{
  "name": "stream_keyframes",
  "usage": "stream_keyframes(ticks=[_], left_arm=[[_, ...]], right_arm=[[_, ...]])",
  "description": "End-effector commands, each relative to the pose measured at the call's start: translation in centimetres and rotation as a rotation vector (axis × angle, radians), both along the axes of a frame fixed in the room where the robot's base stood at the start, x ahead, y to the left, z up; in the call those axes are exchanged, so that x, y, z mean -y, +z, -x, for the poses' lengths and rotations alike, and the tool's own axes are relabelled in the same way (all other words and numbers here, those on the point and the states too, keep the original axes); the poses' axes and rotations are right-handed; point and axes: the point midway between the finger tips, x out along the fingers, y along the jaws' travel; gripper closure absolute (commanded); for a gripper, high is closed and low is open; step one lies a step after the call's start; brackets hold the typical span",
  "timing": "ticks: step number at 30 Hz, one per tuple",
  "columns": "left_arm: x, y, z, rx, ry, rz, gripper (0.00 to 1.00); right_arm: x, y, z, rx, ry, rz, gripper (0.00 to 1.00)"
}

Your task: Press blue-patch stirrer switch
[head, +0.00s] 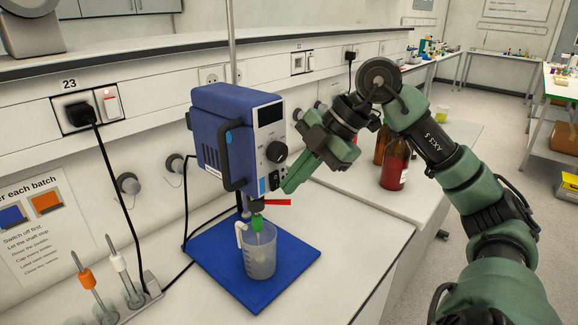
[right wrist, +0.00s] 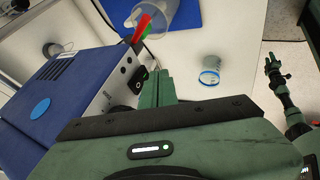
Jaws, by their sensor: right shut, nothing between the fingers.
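The blue overhead stirrer (head: 222,140) hangs above a blue base plate in the head view. Its pale front has a black knob, a small blue patch (head: 262,186) and a black rocker switch (head: 274,180) low down. My right gripper (head: 287,188) is shut and empty, its tips close to the switch from the right. In the right wrist view the switch (right wrist: 140,77) shows just left of the shut fingertips (right wrist: 157,73); contact cannot be told. An arm that seems to be my left one, with its gripper (right wrist: 273,64), shows small at the right there.
A clear beaker (head: 260,254) stands on the blue base plate (head: 290,262) below the stirrer. Brown and red bottles (head: 395,165) stand behind my right arm. A rack of stirring shafts (head: 128,303) is at the lower left. A wall socket with a lit switch (head: 110,103) is on the left.

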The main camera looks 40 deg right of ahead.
Motion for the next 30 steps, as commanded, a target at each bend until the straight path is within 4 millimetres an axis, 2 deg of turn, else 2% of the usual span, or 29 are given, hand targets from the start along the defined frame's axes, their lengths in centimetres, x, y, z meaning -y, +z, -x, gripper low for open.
stream_keyframes(ticks=[1, 3, 16, 20, 23, 25, 30], left_arm=[[0.0, 0.7, 0.0, 0.0, 0.0, -0.001, 0.64], [-0.1, 1.0, 0.0, 0.0, 0.0, -0.001, 0.64], [-0.1, 1.0, 0.0, 0.0, 0.001, -0.001, 0.64], [-0.1, 0.2, 0.0, -0.001, 0.001, -0.001, 0.64], [-0.1, -1.4, 0.1, -0.001, 0.001, -0.001, 0.64], [-0.1, -0.6, 0.1, -0.002, 0.0, -0.001, 0.64], [-0.1, -0.5, 0.1, -0.002, 0.0, -0.001, 0.64]], right_arm=[[-0.1, 0.3, -0.4, 0.0, 0.001, -0.002, 1.0], [-0.1, 0.2, -0.8, 0.001, 0.001, -0.001, 1.0], [-0.1, -0.2, -1.1, 0.001, 0.002, 0.001, 1.0], [-0.1, -0.6, -1.2, 0.014, 0.0, 0.001, 1.0], [-0.1, -1.1, -1.4, 0.049, -0.001, -0.001, 1.0], [-0.1, -0.4, -1.5, 0.048, -0.001, -0.004, 1.0], [-0.1, -0.3, -1.5, 0.047, 0.0, -0.004, 1.0]])
